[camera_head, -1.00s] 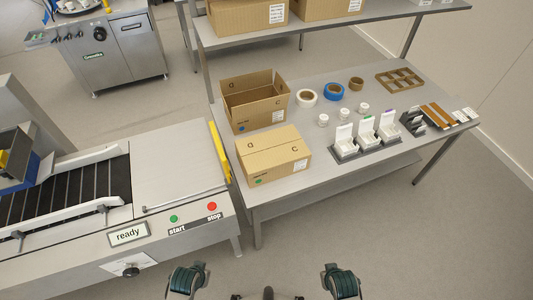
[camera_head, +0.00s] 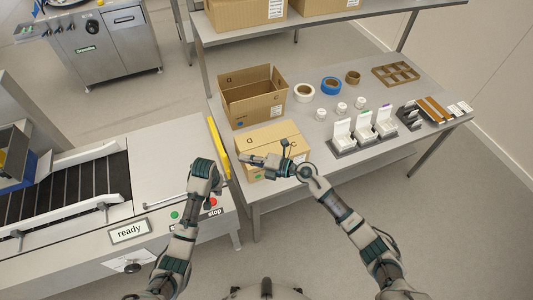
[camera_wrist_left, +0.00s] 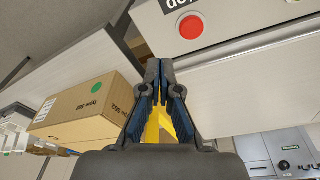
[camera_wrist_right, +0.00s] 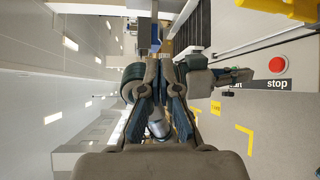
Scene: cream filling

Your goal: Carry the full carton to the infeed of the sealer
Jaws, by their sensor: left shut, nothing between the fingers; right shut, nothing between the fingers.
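The closed carton (camera_head: 284,136), light brown with a green dot, sits on the near left of the table, beside the sealer. Its contents are hidden. In the left wrist view the carton (camera_wrist_left: 85,110) is left of my fingers. My left gripper (camera_head: 214,190) is shut and empty near the sealer's right edge, apart from the carton. My right gripper (camera_head: 245,158) is shut and empty, pointing left in front of or over the carton; contact cannot be told. The sealer has a flat metal plate (camera_head: 165,165) beside its black roller bed (camera_head: 90,185), and its sign reads "ready".
An open empty carton (camera_head: 250,105) stands behind the closed one. Tape rolls (camera_head: 304,92), small jars and a rack of white boxes (camera_head: 363,132) occupy the table's right. A yellow strip (camera_head: 218,148) lines the sealer's right edge. A red stop button (camera_wrist_left: 190,27) is near my left gripper.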

